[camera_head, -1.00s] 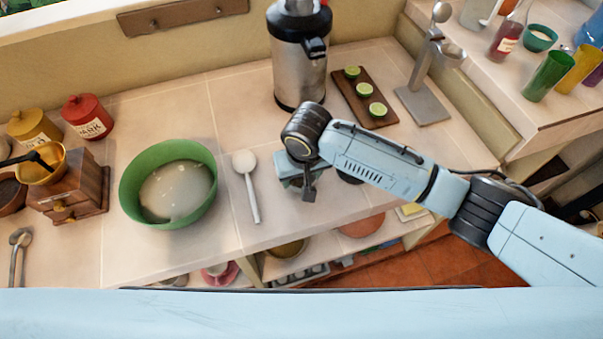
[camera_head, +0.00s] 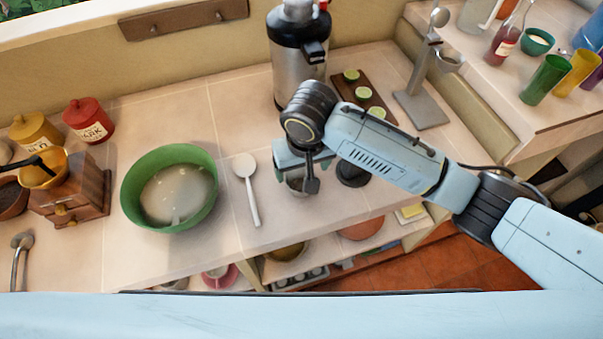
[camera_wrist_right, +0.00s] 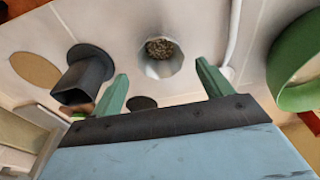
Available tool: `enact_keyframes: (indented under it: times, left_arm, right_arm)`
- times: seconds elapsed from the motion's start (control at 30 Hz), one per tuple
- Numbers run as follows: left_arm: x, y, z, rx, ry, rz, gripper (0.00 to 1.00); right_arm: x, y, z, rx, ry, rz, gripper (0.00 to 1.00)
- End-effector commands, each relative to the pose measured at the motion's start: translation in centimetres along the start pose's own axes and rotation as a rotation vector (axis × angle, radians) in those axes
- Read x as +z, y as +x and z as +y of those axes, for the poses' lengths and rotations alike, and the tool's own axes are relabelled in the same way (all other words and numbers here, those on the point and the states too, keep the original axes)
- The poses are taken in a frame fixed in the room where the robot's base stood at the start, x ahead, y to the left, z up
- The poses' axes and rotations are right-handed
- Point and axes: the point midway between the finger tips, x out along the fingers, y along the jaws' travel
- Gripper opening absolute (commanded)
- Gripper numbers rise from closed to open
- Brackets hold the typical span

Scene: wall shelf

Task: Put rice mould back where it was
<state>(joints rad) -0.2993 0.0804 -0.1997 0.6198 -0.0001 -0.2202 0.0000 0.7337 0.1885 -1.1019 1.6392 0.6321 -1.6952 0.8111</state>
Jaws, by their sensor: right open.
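My right gripper (camera_head: 301,178) is open over the counter, between the white spoon and a dark cup-like piece (camera_head: 352,172). A small pale metallic cup (camera_head: 297,185) shows just under it, partly hidden. In the right wrist view the cup (camera_wrist_right: 160,58) stands on the counter with grainy brownish contents, between and beyond the two green fingertips (camera_wrist_right: 161,70); no contact shows. The dark piece (camera_wrist_right: 82,78) stands to its left there. I cannot tell for certain which of these two is the rice mould. My left gripper is out of view.
A green bowl (camera_head: 205,215) with whitish contents and a white spoon (camera_head: 246,185) stand left of the gripper. A silver dispenser (camera_head: 298,65) and a board with green pieces (camera_head: 345,92) are behind. The counter's front edge is close, with a lower shelf beneath.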

Motion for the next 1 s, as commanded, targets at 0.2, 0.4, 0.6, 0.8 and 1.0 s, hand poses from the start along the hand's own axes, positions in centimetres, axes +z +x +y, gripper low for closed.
enact_keyframes:
  times: [0.2, 0.4, 0.6, 0.8, 1.0]
  left_arm:
    - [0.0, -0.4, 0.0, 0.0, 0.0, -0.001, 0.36]
    - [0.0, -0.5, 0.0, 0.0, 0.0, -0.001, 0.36]
    - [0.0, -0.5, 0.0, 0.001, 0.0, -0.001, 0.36]
    - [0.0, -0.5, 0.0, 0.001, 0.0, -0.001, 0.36]
    - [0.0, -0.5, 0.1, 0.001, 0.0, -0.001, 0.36]
  right_arm:
    - [-0.1, -4.2, -0.1, -0.001, 0.0, 0.001, 0.79]
    - [0.0, -5.7, -0.1, -0.001, 0.0, -0.001, 0.79]
    - [0.0, -5.9, 0.0, 0.0, 0.001, -0.002, 0.79]
    - [0.0, -5.8, 0.0, -0.001, 0.001, -0.002, 0.79]
    - [0.0, -5.8, 0.0, -0.001, 0.001, -0.002, 0.79]
